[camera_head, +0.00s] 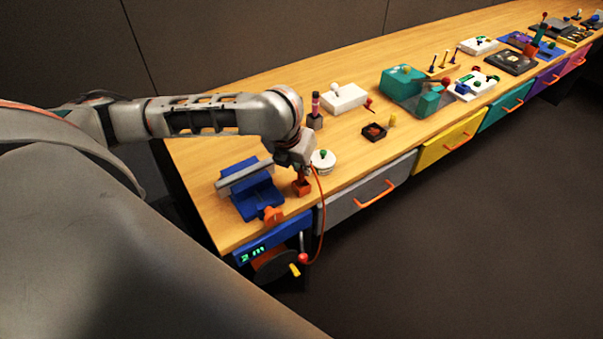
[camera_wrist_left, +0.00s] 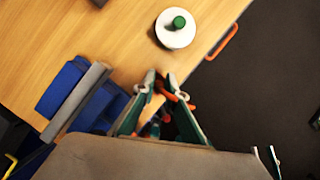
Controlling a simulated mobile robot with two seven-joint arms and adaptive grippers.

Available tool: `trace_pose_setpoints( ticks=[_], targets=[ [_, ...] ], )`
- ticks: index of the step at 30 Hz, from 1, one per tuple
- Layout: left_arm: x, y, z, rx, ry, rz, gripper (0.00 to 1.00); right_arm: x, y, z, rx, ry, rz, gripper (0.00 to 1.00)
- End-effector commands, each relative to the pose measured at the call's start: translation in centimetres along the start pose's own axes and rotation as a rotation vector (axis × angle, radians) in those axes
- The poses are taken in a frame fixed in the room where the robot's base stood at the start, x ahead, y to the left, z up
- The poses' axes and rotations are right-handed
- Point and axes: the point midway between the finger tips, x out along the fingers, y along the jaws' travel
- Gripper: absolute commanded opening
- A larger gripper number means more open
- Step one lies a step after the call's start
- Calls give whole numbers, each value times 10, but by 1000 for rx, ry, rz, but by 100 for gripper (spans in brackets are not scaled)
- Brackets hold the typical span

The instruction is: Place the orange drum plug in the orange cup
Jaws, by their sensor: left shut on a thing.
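My left gripper (camera_head: 300,170) is shut over the table's front left corner, pointing down. An orange plug (camera_head: 302,176) shows at its fingertips, largely hidden by them; an orange cable (camera_head: 324,207) runs from there over the table edge. Directly below is the small square orange cup (camera_head: 302,188) on the table. Plug and cup overlap in the head view, so I cannot tell whether the plug is inside or just above it. In the left wrist view, the left gripper (camera_wrist_left: 161,82) has orange parts (camera_wrist_left: 174,97) between and beside its fingers. My right gripper is not in view.
A blue stand with a grey bar (camera_head: 245,184) is to the left. A round white base with green knob (camera_head: 322,160) stands close on the right. A dark reel (camera_head: 272,268) with a yellow handle hangs at the front. More panels fill the table farther right.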

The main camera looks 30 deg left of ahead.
Motion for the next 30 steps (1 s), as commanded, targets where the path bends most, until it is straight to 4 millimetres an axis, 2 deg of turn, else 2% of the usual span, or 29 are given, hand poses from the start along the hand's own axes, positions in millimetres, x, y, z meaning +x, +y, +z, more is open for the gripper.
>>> trace_pose_setpoints(
  ticks=[1,5,16,17,18,19,30],
  targets=[
    [9,0,-5,0,3,0,0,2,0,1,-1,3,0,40],
    [20,1,-9,0,1,1,0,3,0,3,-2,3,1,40],
    [22,0,-9,0,1,0,0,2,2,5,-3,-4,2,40],
    [22,0,-9,0,1,0,14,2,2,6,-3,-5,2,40],
    [22,0,-9,0,1,0,25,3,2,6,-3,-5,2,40],
    [22,0,-9,0,1,0,29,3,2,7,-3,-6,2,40],
    [20,0,-8,0,-1,0,29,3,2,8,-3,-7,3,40]
  ],
)
